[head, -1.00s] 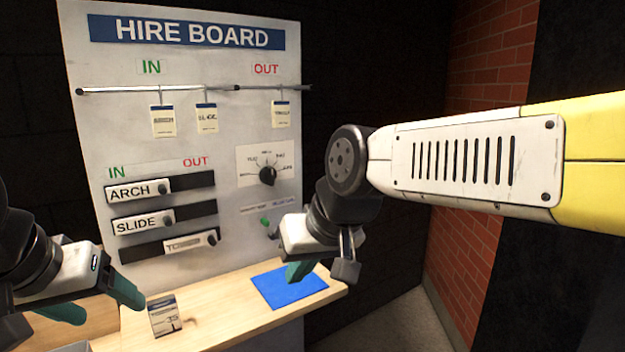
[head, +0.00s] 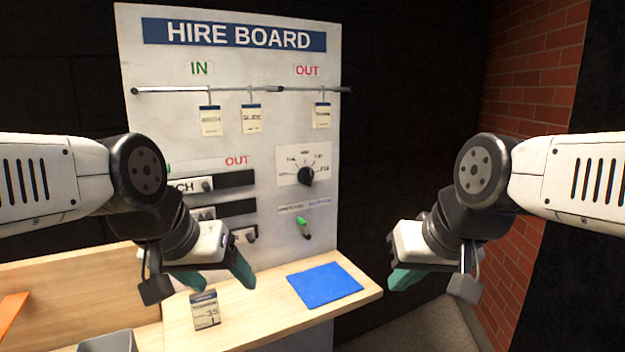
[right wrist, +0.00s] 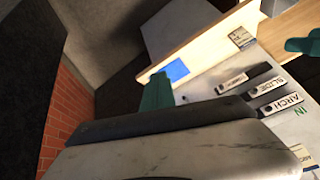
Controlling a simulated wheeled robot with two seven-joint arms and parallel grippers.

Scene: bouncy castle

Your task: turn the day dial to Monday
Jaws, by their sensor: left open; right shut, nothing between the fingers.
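The day dial is a black round knob (head: 306,176) on a white plate on the hire board (head: 225,60). Small day labels arc over it, too small to read surely, and I cannot tell which one it points to. My left gripper (head: 217,280) is open and empty, over the shelf, left of and lower than the dial. My right gripper (head: 402,280) is shut and empty, right of the board's edge, apart from the dial. Teal finger pads of it show in the right wrist view (right wrist: 157,95). The dial is not seen there.
A green-tipped switch (head: 302,226) sits below the dial. Tags hang from a rail (head: 230,89) above. My left arm partly hides the label sliders (head: 235,178). A blue mat (head: 325,285) and a small standing card (head: 206,311) are on the wooden shelf (head: 265,315).

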